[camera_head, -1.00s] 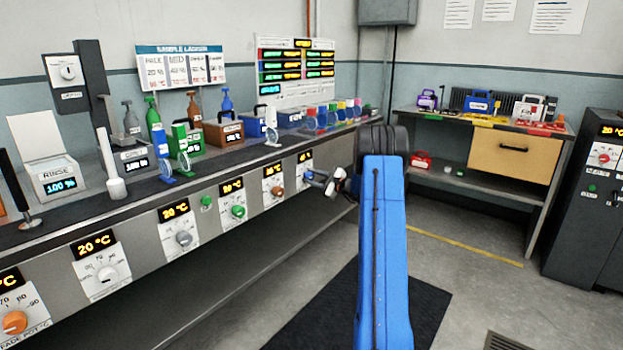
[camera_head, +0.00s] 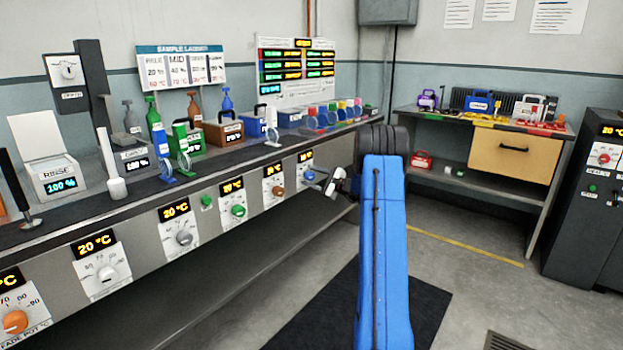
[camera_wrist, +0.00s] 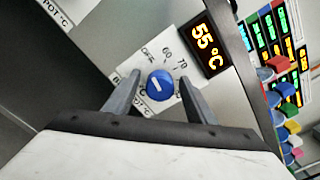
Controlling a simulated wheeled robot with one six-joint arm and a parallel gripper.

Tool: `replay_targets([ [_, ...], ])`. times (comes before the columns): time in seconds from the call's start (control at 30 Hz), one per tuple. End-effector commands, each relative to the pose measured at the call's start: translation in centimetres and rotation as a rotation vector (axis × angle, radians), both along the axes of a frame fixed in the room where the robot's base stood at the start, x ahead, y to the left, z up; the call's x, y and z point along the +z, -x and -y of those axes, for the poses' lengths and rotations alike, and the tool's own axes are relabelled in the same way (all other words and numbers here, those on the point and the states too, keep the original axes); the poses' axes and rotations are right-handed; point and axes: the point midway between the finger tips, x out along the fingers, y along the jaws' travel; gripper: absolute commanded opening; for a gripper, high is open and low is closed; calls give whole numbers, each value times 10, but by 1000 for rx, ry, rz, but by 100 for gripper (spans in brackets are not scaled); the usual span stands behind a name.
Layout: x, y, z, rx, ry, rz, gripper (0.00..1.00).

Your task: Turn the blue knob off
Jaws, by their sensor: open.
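The blue knob (camera_wrist: 159,84) sits on a white dial plate on the bench's front panel, with OFF, 60 and 70 printed around it. A white mark shows on its face. The display beside it (camera_wrist: 208,47) reads 55 °C. My gripper (camera_wrist: 159,77) is open, with one finger on each side of the knob in the wrist view. I cannot tell whether a finger touches it. In the head view the blue knob (camera_head: 309,175) is the far one of the row, and my gripper (camera_head: 328,181) is just right of it.
Other knobs line the same panel: a brown knob (camera_head: 278,191), a green knob (camera_head: 238,211), a grey knob (camera_head: 184,238) and an orange knob (camera_head: 15,321). Bottles and boxes crowd the bench top above. Open floor lies to the right.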

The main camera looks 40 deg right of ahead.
Motion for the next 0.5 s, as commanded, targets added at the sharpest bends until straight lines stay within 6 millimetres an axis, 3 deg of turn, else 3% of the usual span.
replay_targets([
  [0.17, 1, 13, 5, -3, 0, 0, 50],
  [0.5, 0, 75, 21, -3, 0, 0, 50],
])
